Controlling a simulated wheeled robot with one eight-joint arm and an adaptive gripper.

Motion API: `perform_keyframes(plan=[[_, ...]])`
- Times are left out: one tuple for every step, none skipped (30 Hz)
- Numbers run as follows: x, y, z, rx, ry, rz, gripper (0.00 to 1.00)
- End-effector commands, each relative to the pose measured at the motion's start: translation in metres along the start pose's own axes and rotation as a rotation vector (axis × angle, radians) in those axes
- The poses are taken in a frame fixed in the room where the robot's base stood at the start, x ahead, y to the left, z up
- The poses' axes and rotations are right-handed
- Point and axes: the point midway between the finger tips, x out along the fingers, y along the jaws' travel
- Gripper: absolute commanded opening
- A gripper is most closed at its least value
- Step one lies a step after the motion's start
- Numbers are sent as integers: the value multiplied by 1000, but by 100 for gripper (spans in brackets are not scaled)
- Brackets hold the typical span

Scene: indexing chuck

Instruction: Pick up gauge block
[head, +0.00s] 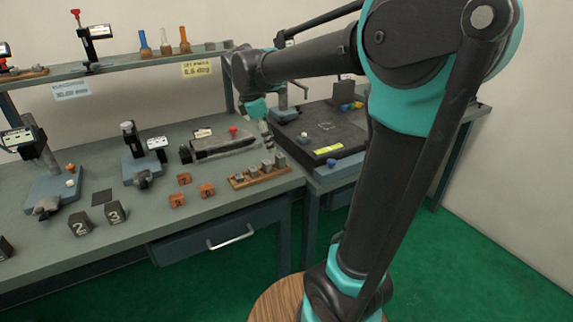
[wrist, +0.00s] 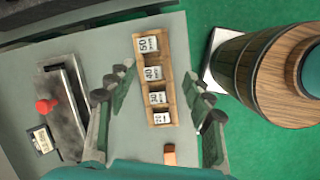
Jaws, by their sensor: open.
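Several grey gauge blocks with white number labels stand in a row in a wooden rack (head: 236,183) at the bench's right front. The wrist view shows the rack (wrist: 139,62) from above. Its labels seem to read 50 on one gauge block (wrist: 148,44), 40 on another (wrist: 153,73), 30 on another (wrist: 158,98) and 20 on the last (wrist: 162,118). My gripper (wrist: 160,76) is open and empty, with its fingers on either side of the row in the picture. In the head view my gripper (head: 266,133) hangs above and behind the rack, apart from it.
Orange numbered cubes (head: 177,200) sit left of the rack; one orange cube (wrist: 169,155) shows below it in the wrist view. A dark vise-like fixture (head: 222,143) with a red knob stands behind. A dark plate (head: 325,130) lies on the right bench.

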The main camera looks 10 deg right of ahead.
Motion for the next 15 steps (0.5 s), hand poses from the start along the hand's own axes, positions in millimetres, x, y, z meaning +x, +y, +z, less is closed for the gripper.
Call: perform_keyframes(plan=[[-19, 12, -8, -106, -25, -5, 52], [-28, 17, -10, -164, -39, -10, 52], [-37, 23, -13, -229, -55, -15, 52], [-44, 26, -15, -270, -64, -20, 52], [-49, 28, -16, -305, -73, -24, 52], [-55, 32, -18, -341, -82, -27, 52], [-58, 33, -18, -361, -87, -29, 52], [-59, 34, -19, -376, -90, -32, 52], [-59, 34, -19, -389, -93, -34, 52], [-57, 35, -19, -395, -94, -35, 52], [-54, 35, -18, -397, -95, -35, 52], [-49, 35, -18, -397, -95, -35, 52], [-43, 35, -17, -395, -95, -35, 52], [-38, 34, -16, -395, -95, -35, 52], [-30, 34, -16, -394, -94, -34, 52]])
